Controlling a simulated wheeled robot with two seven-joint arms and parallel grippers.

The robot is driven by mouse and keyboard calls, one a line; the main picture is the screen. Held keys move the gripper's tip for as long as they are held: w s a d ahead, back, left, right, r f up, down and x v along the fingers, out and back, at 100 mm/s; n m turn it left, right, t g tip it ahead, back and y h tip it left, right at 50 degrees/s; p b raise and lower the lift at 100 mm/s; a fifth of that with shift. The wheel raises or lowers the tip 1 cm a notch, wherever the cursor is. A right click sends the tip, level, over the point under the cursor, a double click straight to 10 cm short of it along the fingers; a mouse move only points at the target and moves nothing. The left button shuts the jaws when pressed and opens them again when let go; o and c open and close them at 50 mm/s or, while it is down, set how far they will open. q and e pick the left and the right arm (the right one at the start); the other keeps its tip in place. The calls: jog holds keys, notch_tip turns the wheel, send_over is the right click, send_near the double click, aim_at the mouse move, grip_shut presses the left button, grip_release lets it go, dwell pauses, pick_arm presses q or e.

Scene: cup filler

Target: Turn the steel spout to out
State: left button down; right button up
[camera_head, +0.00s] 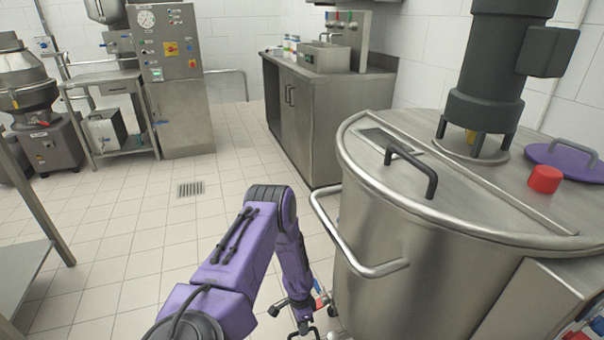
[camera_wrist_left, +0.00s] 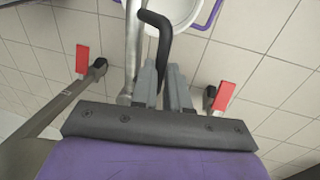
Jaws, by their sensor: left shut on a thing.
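My left gripper (camera_wrist_left: 164,82) is shut on a black bent handle (camera_wrist_left: 155,20) in the left wrist view. The handle curves over at the top and its shaft runs down between the two grey fingers. A steel pipe (camera_wrist_left: 133,45), which looks like the spout, stands just left of the fingers. I cannot tell how the handle joins it. In the head view my purple left arm reaches down beside the big steel vessel (camera_head: 400,270), and its gripper end is small and cluttered near the bottom edge. My right gripper is not in view.
Red-tipped levers (camera_wrist_left: 82,58) (camera_wrist_left: 226,95) flank my fingers. A white round container with purple edging (camera_wrist_left: 178,10) lies beyond. The vessel's side rail (camera_head: 345,245) is close to my arm. A steel cabinet (camera_head: 325,110) stands behind; open tiled floor lies left.

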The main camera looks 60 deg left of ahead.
pick_arm(q)
jog(key=shift+w, duration=0.15)
jog(key=c, duration=1.1)
grip_release()
jog(key=r+p, duration=0.1)
jog(key=r, duration=0.2)
jog(key=a+r+p, duration=0.1)
jog(key=r, duration=0.3)
jog(key=a+r+p, duration=0.1)
jog(key=r, duration=0.2)
jog(key=shift+w+r, duration=0.15)
jog(key=shift+w, duration=0.1)
